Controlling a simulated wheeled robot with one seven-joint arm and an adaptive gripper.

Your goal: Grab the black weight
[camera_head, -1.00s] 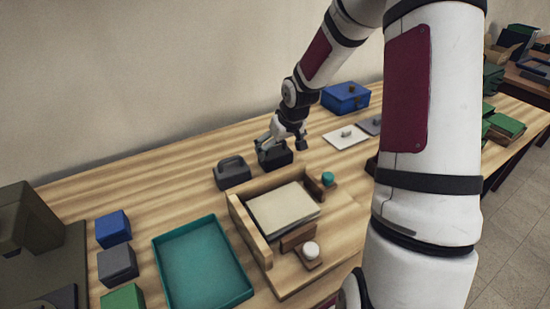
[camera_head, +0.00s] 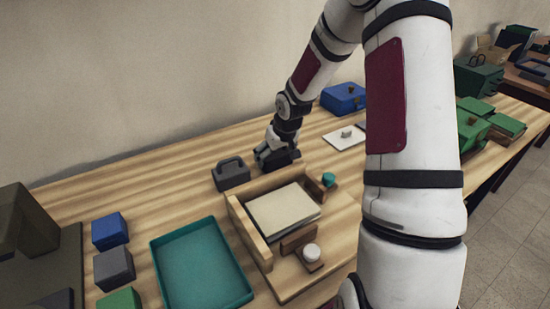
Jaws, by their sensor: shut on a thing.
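The black weight (camera_head: 284,161) is a dark block behind the wooden tray, on the far side of the table. My gripper (camera_head: 272,152) is at its top, shut on it. The fingers cover the upper part of the weight, so its handle is hidden. The weight seems to rest on the table; I cannot tell whether it is lifted. A similar dark grey weight (camera_head: 231,176) with a loop handle stands just to its left, close beside it.
A wooden tray (camera_head: 239,219) holding pale sheets lies in front of the weights. A teal tray (camera_head: 241,297) and blue and grey blocks (camera_head: 114,267) are at the left. A blue box (camera_head: 343,98) and a white plate with a knob (camera_head: 338,140) are behind, right.

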